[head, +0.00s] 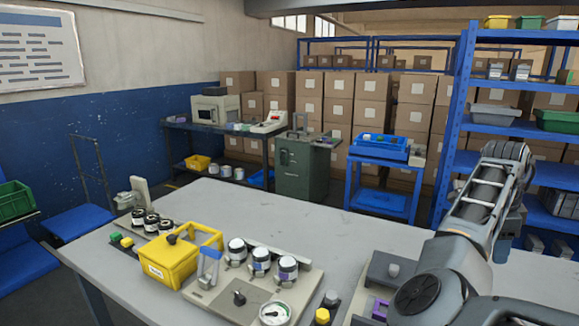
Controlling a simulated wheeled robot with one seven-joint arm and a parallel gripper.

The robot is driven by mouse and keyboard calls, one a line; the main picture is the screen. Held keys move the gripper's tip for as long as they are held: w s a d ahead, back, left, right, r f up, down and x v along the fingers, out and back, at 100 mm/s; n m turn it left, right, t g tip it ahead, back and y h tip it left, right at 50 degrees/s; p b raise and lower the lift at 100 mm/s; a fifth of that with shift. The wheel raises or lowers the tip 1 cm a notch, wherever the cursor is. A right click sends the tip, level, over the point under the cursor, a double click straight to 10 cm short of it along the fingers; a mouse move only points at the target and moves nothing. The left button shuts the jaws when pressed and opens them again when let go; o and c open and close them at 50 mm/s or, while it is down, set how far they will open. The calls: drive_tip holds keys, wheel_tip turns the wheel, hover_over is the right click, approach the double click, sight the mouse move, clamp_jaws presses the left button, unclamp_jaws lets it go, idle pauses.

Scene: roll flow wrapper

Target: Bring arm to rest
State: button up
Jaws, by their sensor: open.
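My arm (485,200) reaches up from the lower right corner, with a large dark round joint low down and a grey link rising to a bend in front of the blue shelf. My gripper cannot be made out; the far end of the arm is hidden or out of the picture. I see nothing held. The arm stands over the right part of the grey table (335,215) and hides some of it.
On the table are a yellow box (168,262), a panel (207,297) with several capped jars and a gauge, and a dark-topped device (388,270) close beside my arm. A blue shelf (462,95) stands behind the arm. The table's middle is clear.

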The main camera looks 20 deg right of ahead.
drive_tip(key=s+d+f+n+t+h, duration=0.2)
drive_tip(key=s+d+f+n+h, duration=0.2)
drive_tip(key=s+f+n+h, duration=0.35)
drive_tip(key=s+a+f+n+t+y, duration=0.1)
drive_tip(key=s+a+f+n+t, duration=0.1)
drive_tip(key=a, duration=0.5)
drive_tip(key=s+a+f+n+t+y, duration=0.1)
drive_tip(key=s+a+f+n+t, duration=0.1)
drive_tip(key=s+a+n+t, duration=0.2)
drive_tip(key=s+a+f+n+t+y, duration=0.1)
drive_tip(key=s+a+n+t, duration=0.3)
drive_tip(key=a+n, duration=0.4)
drive_tip(key=shift+s+a+f+n+y, duration=0.2)
drive_tip(key=shift+s+a+f, duration=0.25)
drive_tip(key=shift+a, duration=0.25)
drive_tip(key=shift+s+a+f+n+y, duration=0.15)
drive_tip(key=shift+s+a+f, duration=0.3)
drive_tip(key=shift+a, duration=0.25)
drive_tip(key=s+a+r+n+t+y, duration=0.25)
drive_tip(key=s+a+r, duration=0.25)
drive_tip(key=s+a, duration=0.5)
drive_tip(key=s+a+r+n+t+y, duration=0.1)
drive_tip(key=s+a+r+y, duration=0.3)
drive_tip(key=s+a+r, duration=0.5)
wheel_tip(320, 180, down, 13)
drive_tip(key=a+b, duration=0.2)
drive_tip(key=b, duration=0.8)
drive_tip(key=shift+w+a, duration=0.15)
drive_tip(key=shift+w, duration=0.15)
